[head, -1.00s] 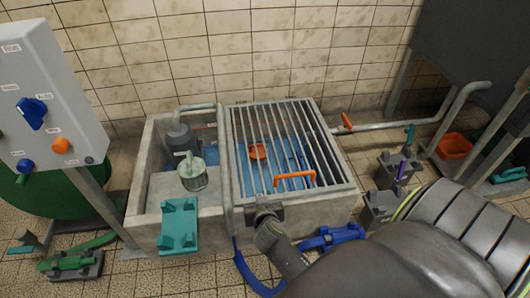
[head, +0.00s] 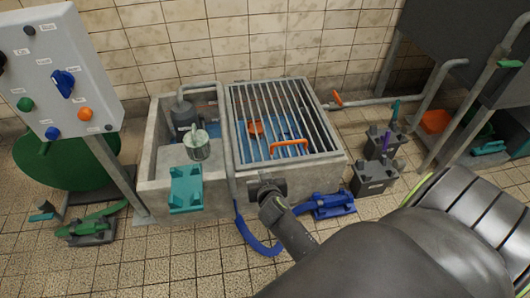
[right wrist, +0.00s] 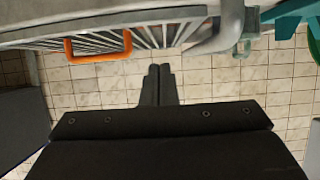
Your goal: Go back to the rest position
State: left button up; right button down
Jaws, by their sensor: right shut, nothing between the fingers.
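My right gripper (head: 266,188) shows in the head view at the end of my grey arm, in front of the grated pit. In the right wrist view its two dark fingers (right wrist: 158,73) are together, with nothing between them. They appear apart from the grating. My left gripper is not in view.
A concrete pit with a metal grating (head: 270,105) and an orange handle (head: 289,146) lies ahead. A blue hose (head: 254,241) lies on the floor. A control panel (head: 55,75) stands left, black blocks (head: 376,178) right.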

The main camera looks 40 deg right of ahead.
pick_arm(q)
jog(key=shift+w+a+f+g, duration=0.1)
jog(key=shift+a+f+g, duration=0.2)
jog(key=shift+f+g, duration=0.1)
